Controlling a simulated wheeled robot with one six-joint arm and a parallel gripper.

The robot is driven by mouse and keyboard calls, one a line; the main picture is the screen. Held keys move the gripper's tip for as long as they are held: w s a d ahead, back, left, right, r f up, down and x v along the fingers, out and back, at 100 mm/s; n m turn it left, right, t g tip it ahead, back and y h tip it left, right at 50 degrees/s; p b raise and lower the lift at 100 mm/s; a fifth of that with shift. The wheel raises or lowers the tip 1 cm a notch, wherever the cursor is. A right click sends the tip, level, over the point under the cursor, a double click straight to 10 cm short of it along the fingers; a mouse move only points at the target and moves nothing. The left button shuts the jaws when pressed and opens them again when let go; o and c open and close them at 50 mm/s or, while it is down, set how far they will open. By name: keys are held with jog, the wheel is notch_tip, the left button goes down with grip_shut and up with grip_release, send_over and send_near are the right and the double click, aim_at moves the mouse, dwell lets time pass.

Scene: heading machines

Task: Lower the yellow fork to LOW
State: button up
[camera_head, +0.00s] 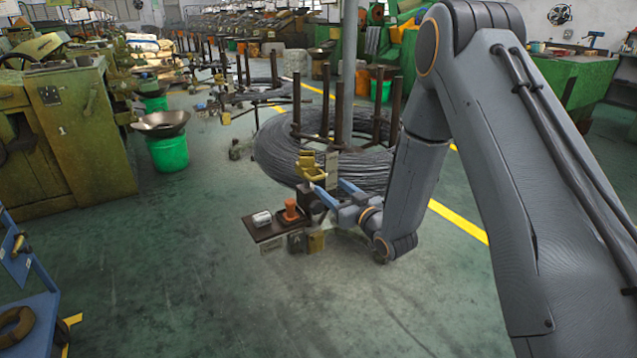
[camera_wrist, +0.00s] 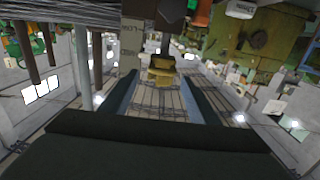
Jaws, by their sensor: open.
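The yellow fork (camera_head: 311,167) stands up from a small dark fixture in the middle of the head view. It also shows in the wrist view (camera_wrist: 162,70), which looks upside down, near the centre beside a pale label strip (camera_wrist: 131,42). The lettering on the strip is too small to read surely. My gripper (camera_head: 331,191) reaches the fixture from the right, with its two blue fingers apart. In the wrist view my gripper (camera_wrist: 160,88) has a finger on each side of the fork's line, and no grip shows. Whether the fingers touch the fork cannot be told.
The fixture's dark shelf (camera_head: 268,229) carries a white cylinder (camera_head: 262,218) and an orange part (camera_head: 291,210). A large wire coil (camera_head: 275,150) with upright posts stands close behind. A blue cart (camera_head: 35,300) is at lower left. The green floor in front is clear.

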aim_at(319, 178)
jog(key=shift+x, duration=3.95)
jog(key=shift+s+a+r, duration=0.1)
jog(key=shift+a+r, duration=0.05)
jog(key=shift+a, duration=0.05)
jog(key=c, duration=1.2)
notch_tip(319, 178, down, 6)
jog(key=b, duration=0.2)
jog(key=shift+d+r+b, duration=0.1)
jog(key=shift+r+b, duration=0.1)
jog(key=shift+b, duration=0.15)
jog(key=o, duration=1.2)
jog(key=shift+d, duration=0.1)
